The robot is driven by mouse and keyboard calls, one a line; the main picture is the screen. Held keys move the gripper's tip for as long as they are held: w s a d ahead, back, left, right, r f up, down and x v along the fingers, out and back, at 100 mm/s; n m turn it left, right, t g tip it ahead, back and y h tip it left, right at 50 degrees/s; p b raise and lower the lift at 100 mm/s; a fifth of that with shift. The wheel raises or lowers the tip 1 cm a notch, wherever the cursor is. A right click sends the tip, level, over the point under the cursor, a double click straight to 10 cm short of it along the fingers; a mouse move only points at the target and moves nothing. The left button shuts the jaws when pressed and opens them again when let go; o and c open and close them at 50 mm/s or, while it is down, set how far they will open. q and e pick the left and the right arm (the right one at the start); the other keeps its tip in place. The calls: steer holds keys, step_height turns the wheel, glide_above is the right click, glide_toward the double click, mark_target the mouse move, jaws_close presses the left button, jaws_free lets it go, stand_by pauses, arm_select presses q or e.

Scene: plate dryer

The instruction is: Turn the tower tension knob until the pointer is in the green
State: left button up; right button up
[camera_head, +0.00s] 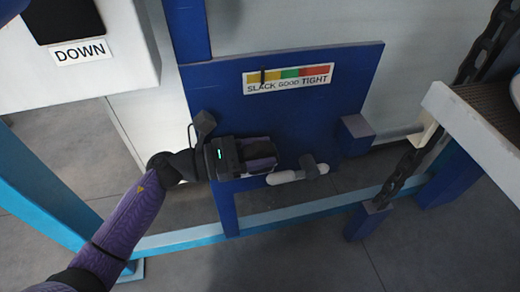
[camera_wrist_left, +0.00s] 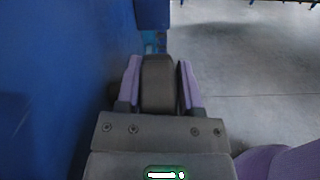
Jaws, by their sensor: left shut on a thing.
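My left gripper (camera_head: 262,156) is at the lower part of the blue panel (camera_head: 222,110). In the left wrist view its two purple-sided fingers are shut on a dark grey rounded piece, the tension knob (camera_wrist_left: 159,85). In the head view the gripper hides most of the knob. The gauge (camera_head: 318,80) above it reads SLACK, GOOD, TIGHT, with yellow on the left, green (camera_head: 290,73) in the middle and red on the right. The dark pointer (camera_head: 262,76) stands in the yellow part, left of the green. My right gripper is not in view.
A white rod with a grey collar (camera_head: 312,168) lies just right of the gripper. A blue block (camera_head: 355,134) juts out further right. A dark chain (camera_head: 402,175) hangs beside a white-edged table (camera_head: 470,125). A box marked DOWN (camera_head: 80,52) is upper left.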

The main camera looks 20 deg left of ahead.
arm_select(q)
jaws_close()
steer(key=shift+r, duration=0.1)
steer(key=r+g+y+p, duration=0.1)
steer(key=p, duration=0.3)
steer(key=shift+d+r+y, duration=0.1)
steer(key=shift+r+y, duration=0.1)
steer(key=shift+y, duration=0.1)
steer(key=y+p, duration=0.1)
steer(key=g+p, duration=0.1)
steer(key=p, duration=0.1)
steer(key=shift+w+d+f+y, duration=0.15)
steer(key=shift+w+f+y, duration=0.1)
steer(key=shift+y, duration=0.15)
steer(key=shift+f+g+p, duration=0.25)
steer(key=shift+g+p, duration=0.05)
steer(key=shift+p, duration=0.05)
steer(key=shift+f+y, duration=0.25)
steer(key=shift+y, duration=0.05)
steer(key=shift+f, duration=0.15)
steer(key=o, duration=1)
jaws_free()
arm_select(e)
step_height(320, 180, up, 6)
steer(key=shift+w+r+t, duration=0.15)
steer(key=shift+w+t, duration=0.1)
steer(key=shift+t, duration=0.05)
arm_select(q)
steer(key=shift+o, duration=0.2)
steer(key=shift+s, duration=0.1)
